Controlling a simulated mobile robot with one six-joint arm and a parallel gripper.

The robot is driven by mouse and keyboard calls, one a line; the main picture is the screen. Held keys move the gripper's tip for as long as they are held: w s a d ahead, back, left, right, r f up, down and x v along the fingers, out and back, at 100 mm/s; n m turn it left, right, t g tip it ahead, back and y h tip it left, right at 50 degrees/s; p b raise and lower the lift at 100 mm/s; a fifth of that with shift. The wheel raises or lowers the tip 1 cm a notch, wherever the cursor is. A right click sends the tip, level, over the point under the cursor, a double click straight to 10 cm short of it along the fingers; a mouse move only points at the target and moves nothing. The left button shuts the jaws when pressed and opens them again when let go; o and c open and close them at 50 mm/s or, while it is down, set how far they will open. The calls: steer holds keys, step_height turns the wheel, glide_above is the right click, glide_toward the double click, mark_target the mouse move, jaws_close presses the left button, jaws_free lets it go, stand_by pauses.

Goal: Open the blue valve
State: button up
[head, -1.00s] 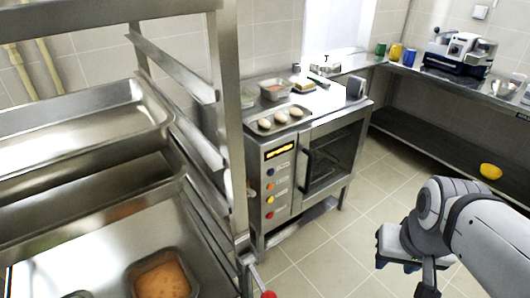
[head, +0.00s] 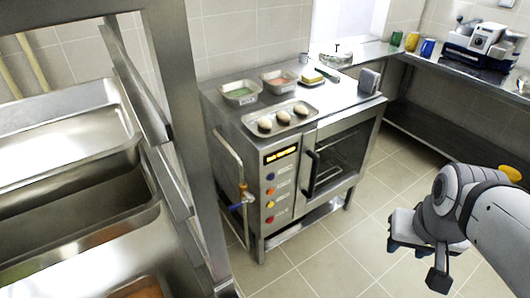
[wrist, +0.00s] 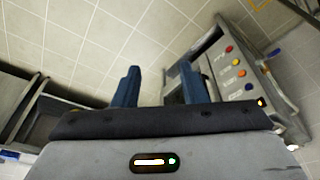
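The blue valve (head: 242,204) has a small blue handle on a brass fitting. It sits on a thin vertical pipe at the left side of the steel oven (head: 284,222). In the wrist view a small blue piece at the right, which looks like the valve handle (wrist: 273,53), shows beside the oven's coloured knobs. My gripper (head: 398,246) is at the lower right in the head view, well apart from the valve. In the wrist view its two blue fingers (wrist: 158,88) are spread with nothing between them. The gripper is open and empty.
A steel rack (head: 180,120) with trays stands at the left, close to the valve side of the oven. A tray of buns (head: 283,119) and tubs sit on the oven top. A yellow bowl (head: 510,172) is behind my arm. Floor before the oven is clear.

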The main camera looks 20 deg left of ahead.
steer(key=w+a+f+n+t+b, duration=0.3)
steer(key=w+f+n+b, duration=0.3)
steer(key=w, duration=0.5)
steer(key=w+a+f+n+t+b, duration=0.3)
steer(key=w+f+b, duration=0.35)
steer(key=w, duration=0.35)
steer(key=w+a+f+n+t+y+b, duration=0.1)
steer(key=w+a+f+n+y+b, duration=0.2)
steer(key=w+a+f+n+b, duration=0.5)
steer(key=n+g+y+b, duration=0.5)
steer(key=n+y+b, duration=0.7)
steer(key=n+b, duration=0.15)
glide_toward(233, 207)
steer(key=w+a+f, duration=0.2)
steer(key=a, duration=0.1)
steer(key=shift+n, duration=0.55)
steer(key=b+x, duration=0.1)
steer(key=x, duration=0.6)
steer(key=shift+a+r, duration=0.15)
steer(key=shift+w+a, duration=0.15)
steer(key=shift+a, duration=0.25)
